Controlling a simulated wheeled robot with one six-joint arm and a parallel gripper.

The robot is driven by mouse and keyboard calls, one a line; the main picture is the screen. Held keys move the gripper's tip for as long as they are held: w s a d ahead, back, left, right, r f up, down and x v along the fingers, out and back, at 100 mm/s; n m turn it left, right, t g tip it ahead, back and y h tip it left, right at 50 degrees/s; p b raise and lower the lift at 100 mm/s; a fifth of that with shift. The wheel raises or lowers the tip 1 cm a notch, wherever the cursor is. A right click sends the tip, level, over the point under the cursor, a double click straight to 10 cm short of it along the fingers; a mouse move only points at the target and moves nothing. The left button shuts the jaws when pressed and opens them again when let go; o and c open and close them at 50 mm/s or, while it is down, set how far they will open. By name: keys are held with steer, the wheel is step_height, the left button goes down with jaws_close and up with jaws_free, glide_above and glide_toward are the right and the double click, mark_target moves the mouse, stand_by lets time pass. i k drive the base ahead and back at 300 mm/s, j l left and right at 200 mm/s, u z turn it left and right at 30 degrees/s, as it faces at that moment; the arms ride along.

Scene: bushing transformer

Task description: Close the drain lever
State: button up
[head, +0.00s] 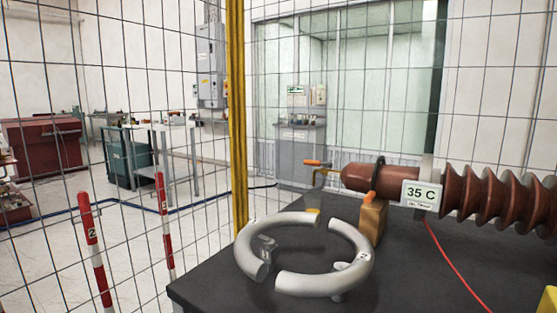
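A small lever with an orange handle (312,162) sits on a brass-coloured valve pipe (323,173) at the left end of the brown bushing (380,178). The handle lies about level and points left. It is too small to tell whether the valve is open or closed. The pipe bends downward on its left side. A small yellow-orange piece (313,210) shows below it, behind the grey ring. My gripper is not in view.
The bushing rests on a wooden block (372,219) on a black table (420,285). Two grey ring halves (325,284) lie in front. A sign reading 35 C (421,195) and a red cable (455,265) are at right. Red-white posts (92,245) and wire mesh stand left.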

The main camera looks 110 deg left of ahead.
mark_target(313, 162)
steer(key=u, duration=3.15)
